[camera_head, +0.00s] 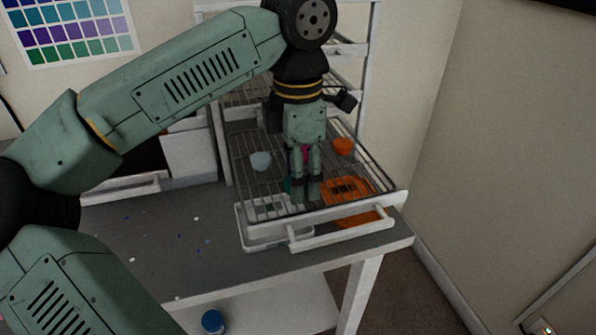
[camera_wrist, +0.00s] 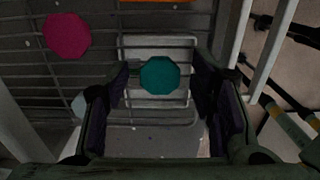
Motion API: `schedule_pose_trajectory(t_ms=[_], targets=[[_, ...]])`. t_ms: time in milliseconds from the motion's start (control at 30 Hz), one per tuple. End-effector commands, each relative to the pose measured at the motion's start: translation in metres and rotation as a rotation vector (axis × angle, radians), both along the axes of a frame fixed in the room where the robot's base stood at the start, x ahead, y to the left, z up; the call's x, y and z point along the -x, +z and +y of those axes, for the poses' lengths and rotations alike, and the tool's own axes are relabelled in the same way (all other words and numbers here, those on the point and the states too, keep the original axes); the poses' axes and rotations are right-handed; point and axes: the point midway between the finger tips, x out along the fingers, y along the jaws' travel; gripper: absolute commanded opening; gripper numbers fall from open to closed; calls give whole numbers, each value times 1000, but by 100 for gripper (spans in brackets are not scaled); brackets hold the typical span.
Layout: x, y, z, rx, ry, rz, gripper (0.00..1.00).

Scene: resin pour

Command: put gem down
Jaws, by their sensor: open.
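A teal octagonal gem (camera_wrist: 159,75) lies on the wire rack (camera_wrist: 190,103), centred in the wrist view. In the head view only a sliver of the teal gem (camera_head: 287,185) shows beside my fingers. My gripper (camera_head: 307,192) points down over the rack, and its fingers hide most of the gem there. In the wrist view my gripper (camera_wrist: 162,88) is open, one finger on each side of the gem, with visible gaps. I cannot tell the exact height of the fingertips above the wires.
A magenta gem (camera_wrist: 67,36), a pale blue piece (camera_head: 261,160) and an orange piece (camera_head: 343,147) are also on the rack. A white tray (camera_head: 245,236) and an orange tray (camera_head: 350,215) show below the wires. Rack posts (camera_head: 220,140) stand nearby. The grey tabletop (camera_head: 160,245) has small specks.

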Motion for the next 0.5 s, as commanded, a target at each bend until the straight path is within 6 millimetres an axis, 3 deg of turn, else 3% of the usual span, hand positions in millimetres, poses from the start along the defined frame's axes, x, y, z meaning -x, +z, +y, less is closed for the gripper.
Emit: schedule_pose_trajectory(t_ms=[233, 500], targets=[[-1, 13, 0, -2, 1, -2, 51], [0, 71, 0, -1, 2, -3, 51]])
